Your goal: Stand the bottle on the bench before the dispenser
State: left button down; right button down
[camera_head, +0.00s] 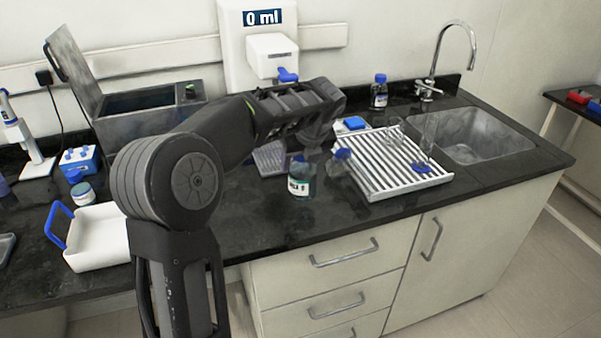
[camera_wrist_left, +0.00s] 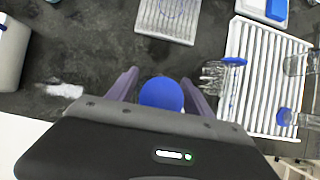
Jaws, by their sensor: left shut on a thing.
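A clear bottle with a dark-lettered label and blue cap (camera_head: 299,186) is upright near the front of the bench. Its blue cap (camera_wrist_left: 161,94) is between the fingers of my left gripper (camera_head: 302,150) in the left wrist view. The gripper is shut on the bottle from above. I cannot tell whether its base touches the bench (camera_head: 245,215). The white dispenser (camera_head: 236,45), reading "0 ml", stands against the wall behind my arm, which hides its lower part. My right gripper is in neither view.
A white draining rack (camera_head: 378,185) holding glassware is right of the bottle, with a blue-capped flask (camera_head: 341,160) at its left edge. A grey grid plate (camera_head: 267,160) lies behind. Another blue-capped bottle (camera_head: 379,95) stands near the sink (camera_head: 490,140). A white tray (camera_head: 98,240) is left.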

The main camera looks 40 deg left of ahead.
aim_at(301, 172)
pick_arm(q)
jog(key=shift+f, duration=1.8)
jog(key=shift+f, duration=0.1)
jog(key=shift+c, duration=2.1)
grip_release()
jog(key=shift+f, duration=0.1)
jog(key=shift+r, duration=0.25)
jog(key=v, duration=1.2)
jog(key=shift+f, duration=0.1)
